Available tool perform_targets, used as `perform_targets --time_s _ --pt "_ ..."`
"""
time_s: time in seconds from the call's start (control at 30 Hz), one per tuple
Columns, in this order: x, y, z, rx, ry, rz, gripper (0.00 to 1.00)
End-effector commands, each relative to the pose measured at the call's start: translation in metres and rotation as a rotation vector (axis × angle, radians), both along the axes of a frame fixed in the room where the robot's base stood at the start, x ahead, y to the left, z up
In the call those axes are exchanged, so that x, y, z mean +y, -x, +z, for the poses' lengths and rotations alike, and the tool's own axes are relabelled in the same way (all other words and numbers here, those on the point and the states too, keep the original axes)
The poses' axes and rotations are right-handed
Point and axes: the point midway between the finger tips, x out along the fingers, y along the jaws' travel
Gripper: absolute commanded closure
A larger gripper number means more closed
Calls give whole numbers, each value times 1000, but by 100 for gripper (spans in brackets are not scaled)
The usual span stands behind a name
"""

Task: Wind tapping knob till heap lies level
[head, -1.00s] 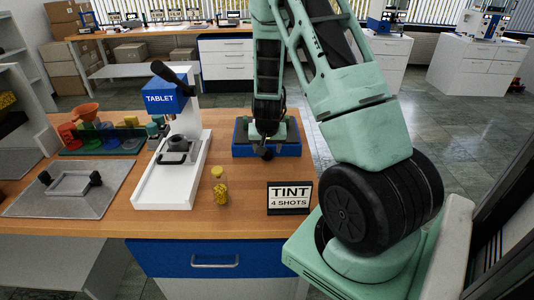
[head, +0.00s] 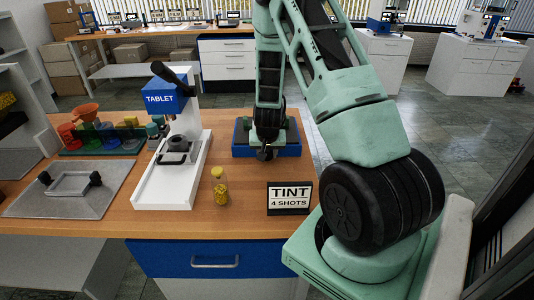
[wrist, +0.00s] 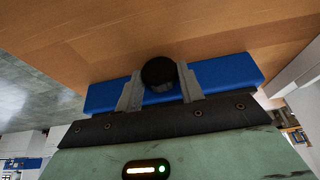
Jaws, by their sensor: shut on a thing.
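The blue tapping base (head: 240,147) stands on the wooden bench, with a grey top largely hidden behind my arm. It also shows as a blue bar in the wrist view (wrist: 230,74). A round black knob (wrist: 158,72) is on its front side. My gripper (wrist: 160,82) has one finger on each side of the knob and is shut on it. In the head view my gripper (head: 266,150) is at the base's front. The heap cannot be seen in either view.
A white tablet press (head: 172,185) stands left of the base. A yellow-filled vial (head: 220,190) and a TINT 4 SHOTS sign (head: 289,198) stand in front.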

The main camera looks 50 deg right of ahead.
Motion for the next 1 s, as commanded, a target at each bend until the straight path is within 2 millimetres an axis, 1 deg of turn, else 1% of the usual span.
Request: perform_targets --time_s 0.03,0.2,1.0 --pt "-1 1 -4 -10 -10 -5 85" --pt "-2 2 -9 -60 -58 -9 85" --pt "-2 9 -8 -263 -247 -3 85"
